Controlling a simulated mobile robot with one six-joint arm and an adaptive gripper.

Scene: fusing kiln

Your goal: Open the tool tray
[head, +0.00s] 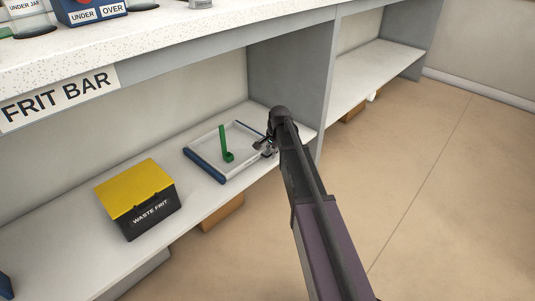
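The tool tray (206,168) appears to be the shallow, pale, rectangular tray with a blue edge, on the lower shelf under the counter. A green upright piece with a small rounded foot (224,146) shows within its outline; I cannot tell whether it lies inside or stands on a clear lid. My gripper (266,148) is at the tray's right end, close to its rim. The fingers are small and partly hidden by my arm, so I cannot tell whether they touch the tray or are open or shut.
A black bin with a yellow lid, marked WASTE FRIT (139,200), stands left of the tray on the shelf (75,225). The counter marked FRIT BAR (190,35) overhangs the shelf. A grey upright panel (290,75) stands behind my gripper. The floor at right is clear.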

